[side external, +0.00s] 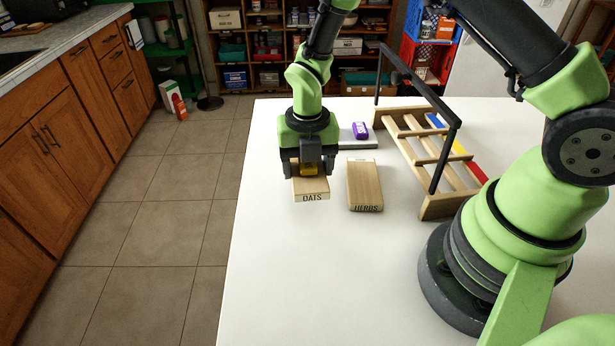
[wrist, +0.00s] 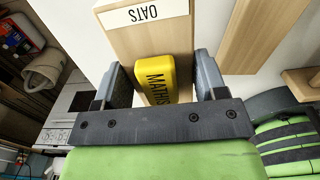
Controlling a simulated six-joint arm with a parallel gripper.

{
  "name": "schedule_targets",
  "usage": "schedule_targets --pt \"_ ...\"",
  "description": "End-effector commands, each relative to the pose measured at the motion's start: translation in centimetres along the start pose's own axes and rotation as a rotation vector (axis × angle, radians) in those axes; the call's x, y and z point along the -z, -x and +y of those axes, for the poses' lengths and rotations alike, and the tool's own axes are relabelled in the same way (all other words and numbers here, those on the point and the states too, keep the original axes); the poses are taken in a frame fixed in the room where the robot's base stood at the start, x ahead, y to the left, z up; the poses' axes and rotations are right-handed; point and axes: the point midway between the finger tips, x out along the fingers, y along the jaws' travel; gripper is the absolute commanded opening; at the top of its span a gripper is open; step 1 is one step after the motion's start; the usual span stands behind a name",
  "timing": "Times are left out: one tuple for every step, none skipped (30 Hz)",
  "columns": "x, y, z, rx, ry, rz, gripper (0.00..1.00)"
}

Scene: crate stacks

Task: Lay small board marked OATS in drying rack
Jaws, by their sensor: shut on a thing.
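The small board marked OATS (side external: 312,197) is a pale wooden block on the white table, its label facing the front edge. It also shows in the wrist view (wrist: 118,40). My gripper (side external: 309,171) points down over the board with a finger at each side, shut on it.
A similar board marked HERBS (side external: 365,183) lies just right of the OATS board. A purple item (side external: 360,130) rests on a grey slab (side external: 372,144) behind it. The black bar (side external: 447,140) rises over the rack. The table's front left is clear.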

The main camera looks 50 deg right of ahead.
Motion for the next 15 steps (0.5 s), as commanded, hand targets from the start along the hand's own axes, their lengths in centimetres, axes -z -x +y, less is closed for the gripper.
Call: schedule_targets --pt "-0.1 1.2 0.1 -0.005 0.001 -0.005 0.4" --pt "-0.1 1.8 0.1 -0.004 0.002 -0.004 0.4" --pt "-0.1 2.6 0.1 -0.004 0.001 -0.004 0.4" --pt "-0.1 3.2 0.1 -0.004 0.0 -0.004 0.4" --pt "0.0 3.6 0.0 -0.003 0.0 -0.003 0.4" --pt "0.0 4.3 0.0 -0.003 0.0 -0.003 0.4" --pt "-0.1 4.7 0.0 -0.003 0.002 -0.003 0.4" --pt "-0.1 5.2 0.0 -0.003 0.002 -0.003 0.4" --pt "-0.1 5.8 0.1 -0.003 0.001 -0.003 0.4" --pt "-0.1 6.4 0.1 -0.004 0.001 -0.004 0.4" --pt "-0.1 7.0 0.1 -0.004 0.0 -0.004 0.4" --pt "-0.1 8.0 0.1 -0.005 0.002 -0.006 0.4" --pt "-0.1 8.9 0.1 -0.007 0.001 -0.007 0.4" --pt "-0.1 9.7 0.1 -0.007 0.0 -0.006 0.4" --pt "-0.1 10.6 0.1 -0.005 0.001 -0.006 0.4"
